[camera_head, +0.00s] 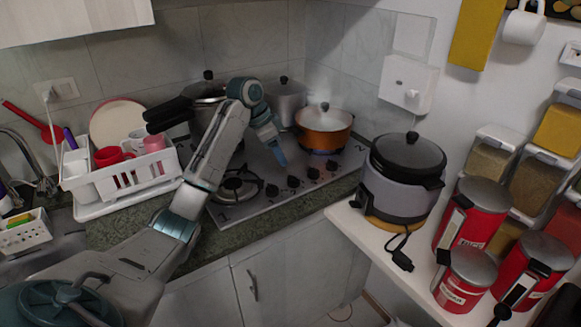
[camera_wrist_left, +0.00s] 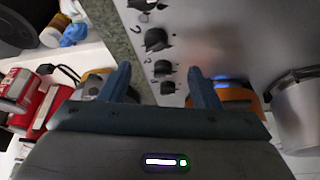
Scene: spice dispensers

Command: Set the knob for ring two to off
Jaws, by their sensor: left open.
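The hob (camera_head: 230,208) carries a row of dark knobs along its right front part: a first knob (camera_head: 271,190), a second knob (camera_head: 293,181), a third knob (camera_head: 313,173) and a fourth knob (camera_head: 332,165). I cannot tell which belongs to ring two. A blue flame (camera_head: 327,152) burns under the orange pot (camera_head: 322,140). My left gripper (camera_head: 282,158) hangs above the hob, behind the knobs. In the left wrist view its open fingers (camera_wrist_left: 159,68) frame a knob (camera_wrist_left: 163,68) from above; contact is not visible. My right gripper is not in view.
Steel pots (camera_head: 285,102) stand at the back of the hob. An empty front burner (camera_head: 238,187) is left of the knobs. A dish rack (camera_head: 125,178) is at left. A rice cooker (camera_head: 400,180) and red canisters (camera_head: 470,215) stand on the right shelf.

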